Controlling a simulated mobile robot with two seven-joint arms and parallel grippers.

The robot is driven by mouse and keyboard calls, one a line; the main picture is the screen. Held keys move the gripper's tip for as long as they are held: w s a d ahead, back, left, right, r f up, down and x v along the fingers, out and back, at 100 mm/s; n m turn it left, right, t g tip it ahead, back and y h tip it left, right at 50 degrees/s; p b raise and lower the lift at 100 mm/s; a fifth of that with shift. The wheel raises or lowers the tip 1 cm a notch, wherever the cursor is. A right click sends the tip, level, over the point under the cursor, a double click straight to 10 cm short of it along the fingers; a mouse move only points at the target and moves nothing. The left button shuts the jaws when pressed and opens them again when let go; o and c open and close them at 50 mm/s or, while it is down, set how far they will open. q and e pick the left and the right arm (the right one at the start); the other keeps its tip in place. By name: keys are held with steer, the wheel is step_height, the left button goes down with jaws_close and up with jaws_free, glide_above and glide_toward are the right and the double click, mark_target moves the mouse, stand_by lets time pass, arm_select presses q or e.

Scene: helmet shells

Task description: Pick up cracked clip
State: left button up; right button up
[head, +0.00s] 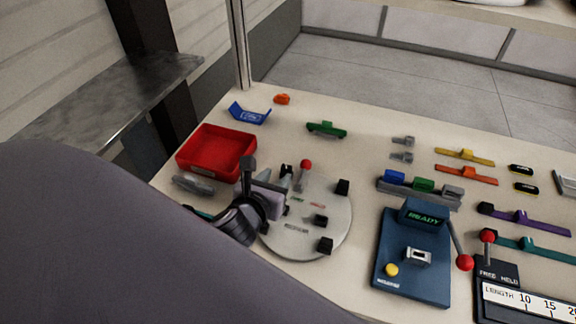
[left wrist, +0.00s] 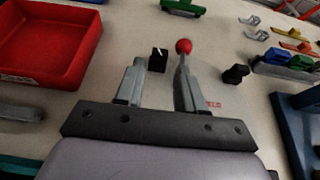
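My left gripper (head: 274,186) is over the left part of a round pale fixture plate (head: 300,240). In the left wrist view, the left gripper's two fingers (left wrist: 158,84) are apart with nothing held between them. A black block (left wrist: 158,60) shows beyond the gap, and a red-knobbed lever (left wrist: 184,47) shows by the right finger. Two small grey clips (head: 402,148) lie on the table to the right of the plate; they also show in the left wrist view (left wrist: 252,26). I cannot tell which clip is cracked. My right gripper is not in view.
A red tray (head: 215,170) stands left of the plate, with a grey piece (head: 193,184) before it. A green part (head: 326,129) and a blue bracket (head: 249,113) lie behind. A blue "READY" machine (head: 412,262) and clip rack (head: 420,194) stand right.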

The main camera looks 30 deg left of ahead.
mark_target(285, 169)
arm_select(q)
steer(key=shift+x, duration=2.7)
steer(key=shift+f, duration=0.15)
steer(key=shift+s, duration=0.1)
jaws_close()
